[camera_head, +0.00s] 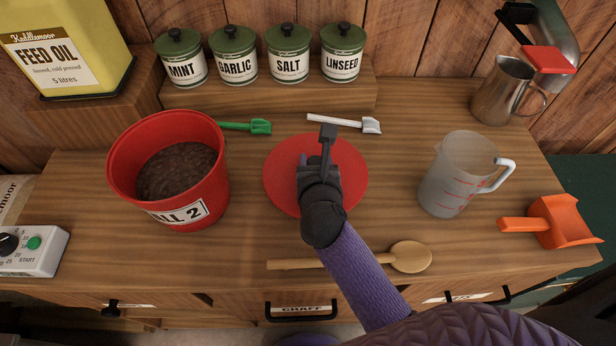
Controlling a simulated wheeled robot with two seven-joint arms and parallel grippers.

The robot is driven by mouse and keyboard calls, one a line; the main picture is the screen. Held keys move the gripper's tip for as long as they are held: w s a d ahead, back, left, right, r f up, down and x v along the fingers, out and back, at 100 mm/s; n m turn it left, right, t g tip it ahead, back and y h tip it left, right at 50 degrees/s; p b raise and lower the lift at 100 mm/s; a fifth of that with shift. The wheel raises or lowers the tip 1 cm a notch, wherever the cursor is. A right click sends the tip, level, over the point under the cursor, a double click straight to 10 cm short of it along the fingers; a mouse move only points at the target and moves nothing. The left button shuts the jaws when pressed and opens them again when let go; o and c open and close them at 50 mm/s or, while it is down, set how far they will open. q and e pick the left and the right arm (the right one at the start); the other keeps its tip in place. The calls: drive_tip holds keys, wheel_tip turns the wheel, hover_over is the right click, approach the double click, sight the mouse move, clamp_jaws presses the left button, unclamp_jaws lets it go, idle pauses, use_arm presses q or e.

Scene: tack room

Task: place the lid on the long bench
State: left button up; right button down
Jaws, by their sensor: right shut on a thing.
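The lid (350,183) is a flat red disc in the middle of the head view, over the wooden bench (240,245). My right gripper (318,165) reaches in from the lower right and is above the lid, shut on it near its middle. The gripper hides the grip point and part of the disc. I cannot tell whether the lid touches the bench top or is held just above it. My left gripper is not in view.
A red bucket (215,165) of dark feed stands left of the lid, a clear jug (447,185) right. A wooden spoon (410,257) lies in front; green (260,126) and white (371,125) scoops lie behind. An orange scoop (560,222) lies at the right.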

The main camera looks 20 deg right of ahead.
wheel_tip(320, 180, down, 4)
drive_tip(key=shift+f+b, duration=0.15)
drive_tip(key=shift+b, duration=0.9)
drive_tip(key=shift+r, duration=0.25)
drive_tip(key=shift+f, duration=0.15)
drive_tip(key=shift+c, duration=1.2)
unclamp_jaws()
drive_tip(key=shift+r+p, duration=0.3)
drive_tip(key=p+v, duration=0.2)
drive_tip(key=v, duration=0.4)
drive_tip(key=shift+s+a, duration=0.1)
drive_tip(key=shift+s, duration=0.25)
drive_tip(key=shift+s+r, duration=0.1)
drive_tip(key=shift+s, duration=0.25)
